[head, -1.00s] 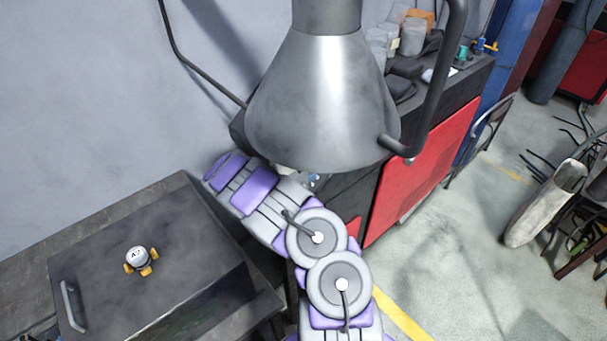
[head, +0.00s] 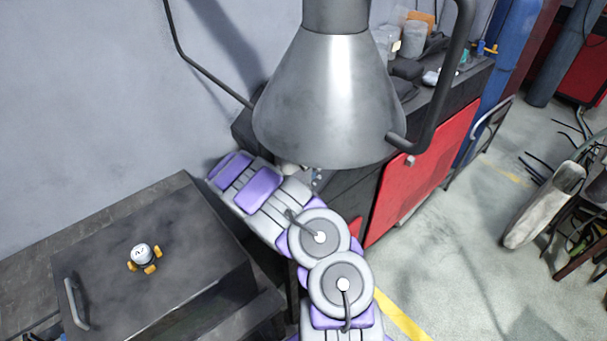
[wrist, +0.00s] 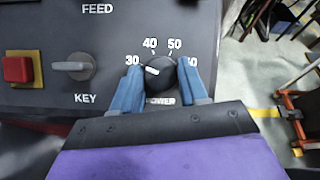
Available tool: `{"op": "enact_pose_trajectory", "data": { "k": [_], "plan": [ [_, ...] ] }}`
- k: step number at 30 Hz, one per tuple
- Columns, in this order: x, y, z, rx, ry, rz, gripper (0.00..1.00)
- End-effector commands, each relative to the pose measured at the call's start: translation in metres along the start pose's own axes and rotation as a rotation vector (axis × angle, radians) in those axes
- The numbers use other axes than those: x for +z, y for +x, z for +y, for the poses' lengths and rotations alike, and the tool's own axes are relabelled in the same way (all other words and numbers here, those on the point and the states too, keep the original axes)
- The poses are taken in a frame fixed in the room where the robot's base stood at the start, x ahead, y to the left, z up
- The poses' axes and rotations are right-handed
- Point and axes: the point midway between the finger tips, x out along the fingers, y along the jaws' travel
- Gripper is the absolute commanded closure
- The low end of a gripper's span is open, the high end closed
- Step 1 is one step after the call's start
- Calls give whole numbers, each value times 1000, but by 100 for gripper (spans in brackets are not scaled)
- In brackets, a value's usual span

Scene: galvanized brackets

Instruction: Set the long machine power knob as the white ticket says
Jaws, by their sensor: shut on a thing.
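The black power knob (wrist: 162,77) sits on the dark panel in the wrist view, with the marks 30, 40, 50 and 60 around it. The right finger partly covers the 60, and the gripper body partly covers the POWER label. I cannot make out a white ticket in either view. In the head view my arm hides the panel and the gripper.
A red button (wrist: 20,69) and a grey key switch (wrist: 80,67) are left of the knob. A metal hood (head: 325,105) hangs above my arm in the head view. A dark box (head: 150,260) with a small white-and-orange object (head: 142,254) stands at left.

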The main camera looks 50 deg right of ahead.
Motion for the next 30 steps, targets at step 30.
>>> {"op": "enact_pose_trajectory", "data": {
  "k": [30],
  "plan": [
    [2,-5,7,-196,361,36,52]
  ]
}}
